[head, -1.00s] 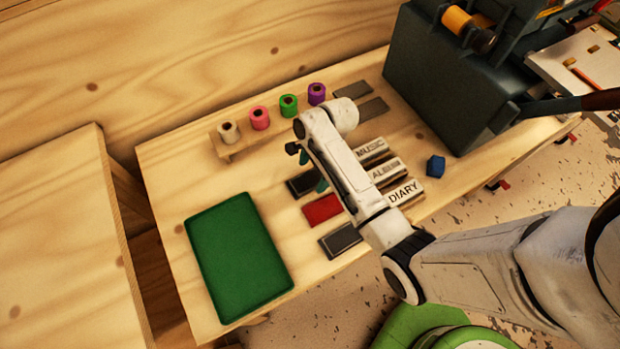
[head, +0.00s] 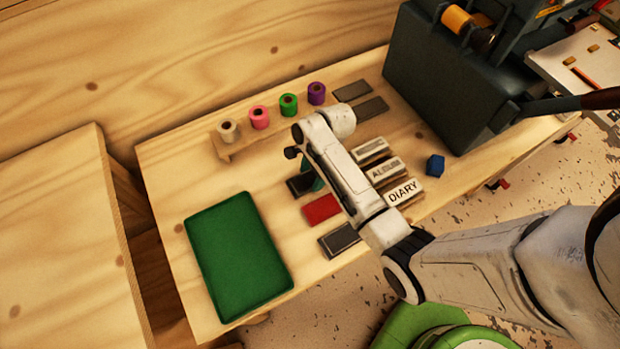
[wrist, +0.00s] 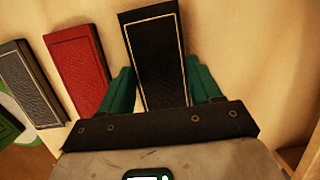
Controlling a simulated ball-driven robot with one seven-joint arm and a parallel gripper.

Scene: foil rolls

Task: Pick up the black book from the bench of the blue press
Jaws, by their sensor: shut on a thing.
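The black book (head: 299,188) has a thin pale border line on its cover. It shows between the teal fingers in the wrist view (wrist: 156,50). My gripper (wrist: 160,80) is shut on it, with one finger along each long side. In the head view my gripper (head: 313,176) is low over the wooden bench (head: 165,180), and my arm hides part of the book. I cannot tell whether the book is clear of the bench. The blue press (head: 440,85) stands at the bench's right end.
A red book (head: 322,209) and a grey book (head: 339,240) lie beside the black one. A green mat (head: 238,257) lies left. Pale blocks, one marked DIARY (head: 403,192), lie right of my arm. Foil rolls (head: 259,117) stand on a rack behind. A blue block (head: 435,165) sits near the press.

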